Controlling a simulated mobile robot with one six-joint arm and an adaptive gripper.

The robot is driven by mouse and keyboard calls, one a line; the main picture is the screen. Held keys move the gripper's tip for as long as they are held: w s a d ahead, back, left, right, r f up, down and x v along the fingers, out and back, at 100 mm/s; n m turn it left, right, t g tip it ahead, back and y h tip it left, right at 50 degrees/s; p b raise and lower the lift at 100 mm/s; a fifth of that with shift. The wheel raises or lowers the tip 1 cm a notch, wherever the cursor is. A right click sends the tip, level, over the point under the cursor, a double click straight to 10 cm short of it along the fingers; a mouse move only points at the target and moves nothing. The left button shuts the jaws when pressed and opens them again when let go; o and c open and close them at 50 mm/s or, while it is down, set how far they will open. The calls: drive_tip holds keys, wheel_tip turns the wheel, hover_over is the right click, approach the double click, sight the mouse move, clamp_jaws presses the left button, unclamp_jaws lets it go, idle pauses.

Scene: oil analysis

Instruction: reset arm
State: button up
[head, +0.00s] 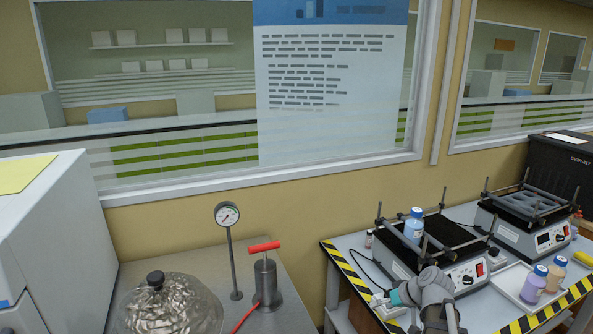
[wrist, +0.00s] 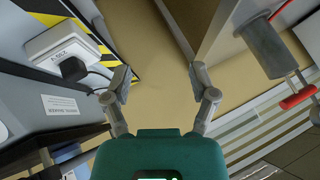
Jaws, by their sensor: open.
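My gripper (wrist: 160,84) shows in the wrist view with its two grey fingers spread apart and nothing between them. Beyond the fingers is a plain tan surface. In the head view my gripper (head: 381,301) is at the left front of the striped-edge table, partly hidden by my grey wrist. A bottle with a blue cap (head: 414,226) stands on the left shaker (head: 450,264), behind and apart from my gripper.
A second shaker (head: 527,222) stands at the right. Two capped bottles (head: 534,284) (head: 555,274) stand in a white tray (head: 508,280).

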drive_tip(key=s+a+r+m+g+h+p, duration=0.1)
drive_tip(key=s+a+m+g+h+p, duration=0.1)
drive_tip(key=s+a+g+h+p, duration=0.3)
drive_tip(key=shift+s+a+r+h, duration=0.3)
drive_tip(key=shift+s+a+h, duration=0.3)
drive_tip(key=shift+s+a, duration=1.85)
drive_tip(key=shift+d, duration=0.1)
